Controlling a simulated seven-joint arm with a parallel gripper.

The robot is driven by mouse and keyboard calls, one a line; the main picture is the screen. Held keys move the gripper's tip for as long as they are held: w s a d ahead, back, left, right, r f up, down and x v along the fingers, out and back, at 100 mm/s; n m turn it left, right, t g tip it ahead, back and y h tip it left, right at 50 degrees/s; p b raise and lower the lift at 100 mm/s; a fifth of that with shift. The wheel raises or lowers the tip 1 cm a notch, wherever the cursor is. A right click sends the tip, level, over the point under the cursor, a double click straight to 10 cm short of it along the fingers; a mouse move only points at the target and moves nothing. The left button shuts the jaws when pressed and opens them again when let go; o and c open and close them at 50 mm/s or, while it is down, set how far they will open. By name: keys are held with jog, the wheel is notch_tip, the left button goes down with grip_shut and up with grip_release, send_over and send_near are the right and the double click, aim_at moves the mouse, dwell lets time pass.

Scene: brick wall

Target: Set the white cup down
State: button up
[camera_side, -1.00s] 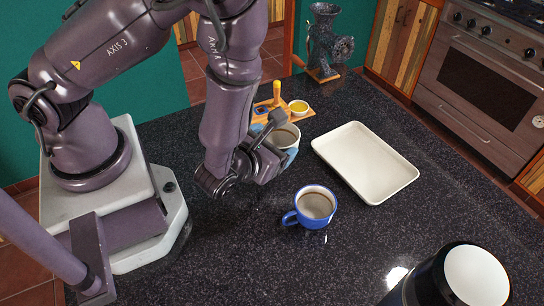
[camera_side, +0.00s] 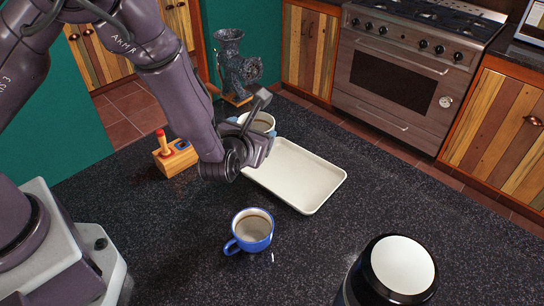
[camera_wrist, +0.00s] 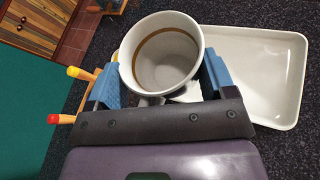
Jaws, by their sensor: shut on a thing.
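The white cup (camera_wrist: 160,78) is upright or nearly so in the wrist view, its open mouth showing a brown ring inside. My gripper (camera_wrist: 163,82) is shut on it, with a blue finger on each side. In the side view the cup (camera_side: 257,120) and my gripper (camera_side: 255,132) are at the far left end of the white tray (camera_side: 305,182). The wrist hides part of the cup and its underside, so I cannot tell whether it touches anything. The tray also shows at the right in the wrist view (camera_wrist: 270,85).
A blue cup of coffee (camera_side: 252,226) stands on the dark counter in front of the tray. A black cylinder with a white top (camera_side: 400,270) is at the lower right. A wooden block with tools (camera_side: 175,158) and a grinder (camera_side: 232,68) are behind. The tray looks empty.

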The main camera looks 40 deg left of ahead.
jog(key=w+f, duration=0.1)
jog(key=f, duration=0.1)
jog(key=w+f, duration=0.1)
jog(key=w, duration=0.1)
jog(key=w+f, duration=0.1)
jog(key=f, duration=0.1)
jog(key=shift+w+d+f, duration=0.3)
jog(key=shift+w, duration=0.1)
jog(key=shift+w+f, duration=0.2)
jog(key=shift+f, duration=1.55)
jog(key=shift+f, duration=0.15)
jog(key=o, duration=0.9)
jog(key=shift+o, duration=0.2)
jog(key=shift+s+d+r, duration=0.3)
jog(key=v, duration=1.1)
